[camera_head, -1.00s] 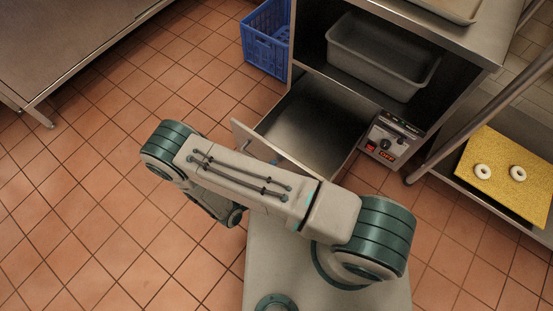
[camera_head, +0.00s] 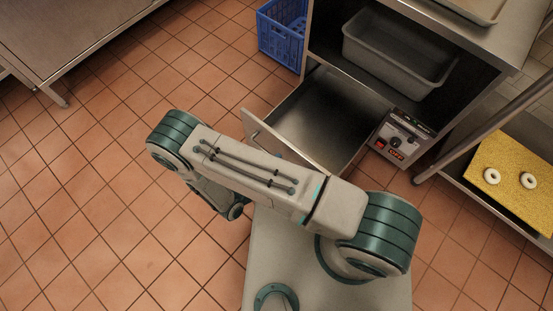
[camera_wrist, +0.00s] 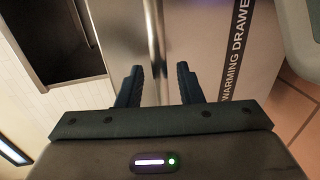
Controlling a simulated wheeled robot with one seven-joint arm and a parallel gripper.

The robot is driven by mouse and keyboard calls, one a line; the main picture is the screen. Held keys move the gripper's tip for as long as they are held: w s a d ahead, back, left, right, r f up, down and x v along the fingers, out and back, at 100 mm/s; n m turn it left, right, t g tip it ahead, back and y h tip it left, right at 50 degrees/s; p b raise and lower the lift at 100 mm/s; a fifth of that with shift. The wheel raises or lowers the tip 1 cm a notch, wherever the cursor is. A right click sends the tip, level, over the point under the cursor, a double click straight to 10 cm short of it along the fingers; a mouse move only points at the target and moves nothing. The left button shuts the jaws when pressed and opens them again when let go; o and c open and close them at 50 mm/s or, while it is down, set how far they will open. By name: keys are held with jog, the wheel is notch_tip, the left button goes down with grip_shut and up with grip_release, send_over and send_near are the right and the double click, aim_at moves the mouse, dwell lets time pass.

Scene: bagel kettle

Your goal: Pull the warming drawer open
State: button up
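The warming drawer (camera_head: 322,108) stands pulled out of the steel cabinet, its empty interior showing in the head view. Its front panel shows in the wrist view with the label "WARMING DRAWER" (camera_wrist: 236,45). A metal bar handle (camera_wrist: 154,35) runs along that front; one end of it (camera_head: 255,136) shows in the head view. In the wrist view my gripper (camera_wrist: 160,78) is open, its two dark fingers apart on either side of the bar, with gaps visible. I cannot tell how deep the bar sits between them. My arm hides the gripper in the head view.
A grey tub (camera_head: 395,50) sits on the shelf above the drawer. A control box (camera_head: 401,137) is right of the drawer. A blue crate (camera_head: 282,32) stands left of the cabinet. A yellow board (camera_head: 515,180) with two rings lies at right. Tiled floor (camera_head: 90,190) at left is clear.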

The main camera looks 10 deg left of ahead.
jog(key=p+v, duration=0.1)
jog(key=v, duration=1.1)
jog(key=shift+p, duration=0.3)
jog(key=w+d+r+m+g+p, duration=0.2)
jog(key=w+d+r+g+p, duration=0.15)
jog(key=r, duration=0.85)
jog(key=w+d+r+m+g+p, duration=0.3)
jog(key=w+r+g+p, duration=0.2)
jog(key=r, duration=0.7)
jog(key=w+d+r+m+g+p, duration=0.2)
jog(key=w+d+r+g+p, duration=0.15)
jog(key=r, duration=0.95)
jog(key=s+d+r+m+y+p, duration=0.1)
jog(key=d+r+y+p, duration=0.2)
jog(key=r, duration=0.8)
jog(key=s+d+r+m+t+y+p, duration=0.1)
jog(key=s+d+r+y+p, duration=0.1)
jog(key=d+r+p, duration=0.4)
jog(key=s+d+r+m+y+p, duration=0.2)
jog(key=d+r+y+p, duration=0.2)
jog(key=r, duration=1.2)
jog(key=d+p, duration=0.1)
jog(key=d, duration=0.2)
jog(key=shift+s+d+t+p, duration=0.15)
jog(key=shift+d+t+p, duration=0.2)
jog(key=shift+t, duration=0.05)
jog(key=shift+a, duration=0.1)
